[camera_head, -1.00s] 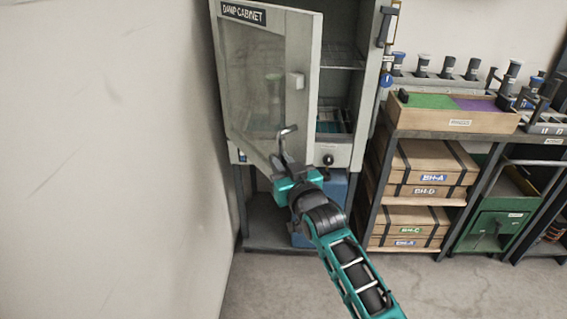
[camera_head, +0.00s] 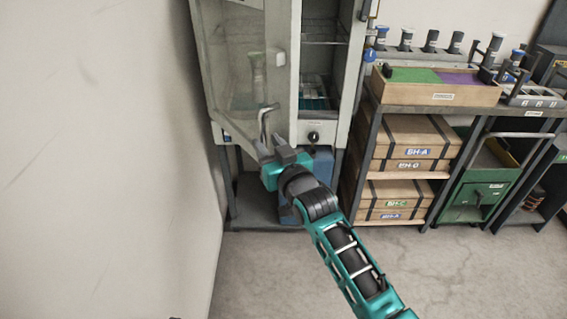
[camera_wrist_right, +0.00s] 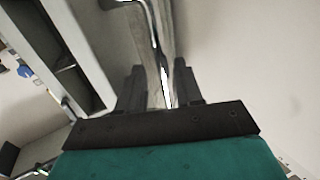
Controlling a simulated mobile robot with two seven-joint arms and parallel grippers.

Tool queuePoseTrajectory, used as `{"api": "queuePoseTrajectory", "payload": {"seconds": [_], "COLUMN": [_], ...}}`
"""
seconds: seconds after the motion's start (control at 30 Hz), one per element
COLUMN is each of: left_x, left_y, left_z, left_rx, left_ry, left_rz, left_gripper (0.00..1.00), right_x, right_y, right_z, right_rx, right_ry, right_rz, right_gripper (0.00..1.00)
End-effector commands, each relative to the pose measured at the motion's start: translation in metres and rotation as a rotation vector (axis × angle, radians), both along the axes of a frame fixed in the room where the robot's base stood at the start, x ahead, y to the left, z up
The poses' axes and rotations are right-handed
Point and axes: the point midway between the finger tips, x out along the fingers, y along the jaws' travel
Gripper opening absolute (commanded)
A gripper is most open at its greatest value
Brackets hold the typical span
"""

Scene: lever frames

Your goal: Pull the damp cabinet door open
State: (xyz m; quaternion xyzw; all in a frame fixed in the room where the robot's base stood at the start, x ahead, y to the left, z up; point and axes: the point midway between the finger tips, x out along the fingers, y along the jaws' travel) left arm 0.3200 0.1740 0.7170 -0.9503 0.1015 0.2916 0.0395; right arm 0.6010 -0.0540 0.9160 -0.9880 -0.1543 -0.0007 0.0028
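The damp cabinet (camera_head: 322,130) stands upright at the upper middle in the head view. Its windowed door (camera_head: 243,75) is swung out to the left, baring the shelves. Whether the fingers are closed on anything is unclear. My left gripper is not in view.
A plain wall (camera_head: 100,150) is close on the left of the door. A rack with strapped boxes (camera_head: 405,150) and a divided tray (camera_head: 437,90) stands right of the cabinet. A green cart (camera_head: 480,185) is farther right. The floor in front is clear.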

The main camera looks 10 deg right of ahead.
Motion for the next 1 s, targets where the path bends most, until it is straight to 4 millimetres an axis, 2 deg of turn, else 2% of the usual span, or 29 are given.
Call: {"api": "queuePoseTrajectory", "payload": {"seconds": [0.3,0.5,0.67,0.93,1.0], "left_x": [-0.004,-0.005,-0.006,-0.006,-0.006], "left_y": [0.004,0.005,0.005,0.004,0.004], "left_z": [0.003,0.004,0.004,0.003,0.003], "left_rx": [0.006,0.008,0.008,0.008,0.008], "left_ry": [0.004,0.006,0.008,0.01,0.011], "left_rz": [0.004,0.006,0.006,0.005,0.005], "left_gripper": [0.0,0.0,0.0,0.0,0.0], "right_x": [-0.065,-0.091,-0.099,-0.099,-0.1], "right_y": [-0.02,-0.027,-0.03,-0.03,-0.031], "right_z": [0.0,0.001,0.001,0.001,0.0], "right_rx": [0.0,0.001,0.002,0.002,0.001], "right_ry": [0.002,0.0,-0.002,-0.003,0.001], "right_rz": [0.002,0.003,0.003,0.003,0.002], "right_gripper": [0.35,0.35,0.35,0.35,0.29]}}
